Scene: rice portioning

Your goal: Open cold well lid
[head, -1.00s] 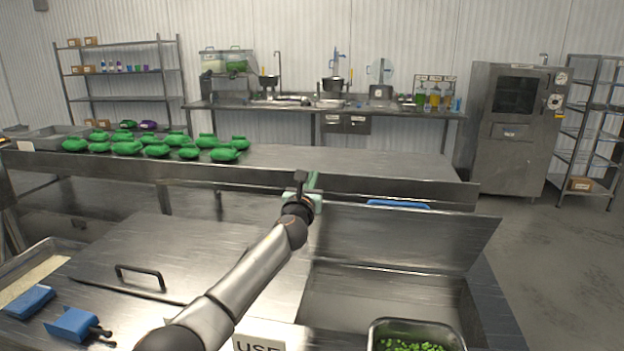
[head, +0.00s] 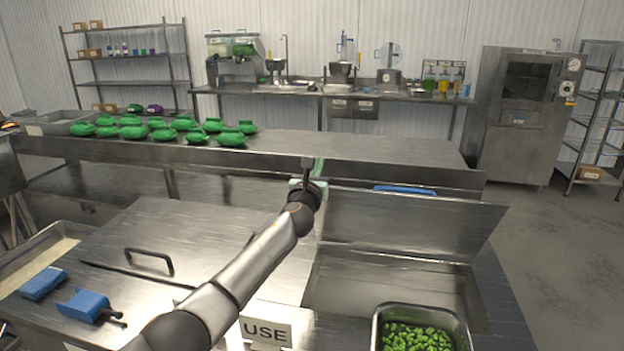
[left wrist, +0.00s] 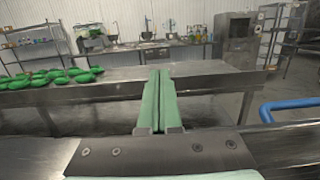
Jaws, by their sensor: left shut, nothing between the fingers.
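A flat steel lid (head: 410,222) stands tilted up at the back of the open cold well (head: 385,290). A blue bar, likely its handle, shows behind its top edge (head: 405,190) and at the right of the left wrist view (left wrist: 290,108). My left gripper (head: 312,165) is beside the lid's upper left corner, pointing away toward the far table. Its pale green fingers (left wrist: 158,100) are shut together with nothing between them. I cannot tell whether it touches the lid. My right gripper is not in view.
A closed steel cover with a dark handle (head: 150,260) lies left of the well. A pan of green pieces (head: 420,335) is at the well's front. Green packets (head: 165,133) fill the far table's left.

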